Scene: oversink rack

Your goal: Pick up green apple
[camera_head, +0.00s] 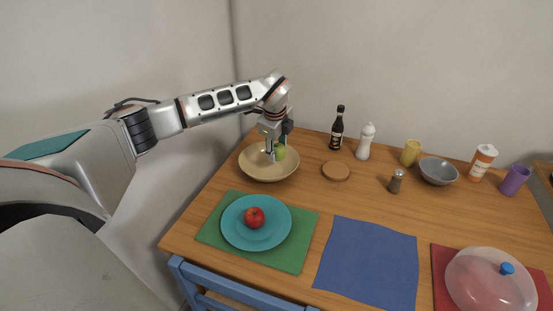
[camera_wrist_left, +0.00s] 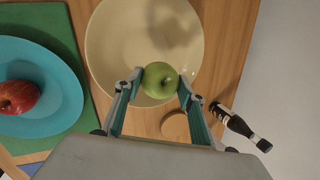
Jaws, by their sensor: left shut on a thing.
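The green apple (camera_head: 280,152) is at the beige bowl (camera_head: 252,172) near the table's back left corner. In the left wrist view the green apple (camera_wrist_left: 160,80) sits between the two fingers of my left gripper (camera_wrist_left: 158,84), which touch it on both sides. My left gripper (camera_head: 275,150) is shut on the apple, over the bowl in the head view. The beige bowl (camera_wrist_left: 110,50) lies behind the apple in the wrist view. Whether the apple still touches the bowl is hard to tell. My right gripper is not in view.
A red apple (camera_head: 254,217) lies on a teal plate (camera_head: 235,238) in front of the bowl. A dark bottle (camera_head: 337,130), white shaker (camera_head: 365,142), round wooden coaster (camera_head: 336,171) and grey bowl (camera_head: 438,172) stand to the right. A blue chair (camera_head: 200,279) is at the front edge.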

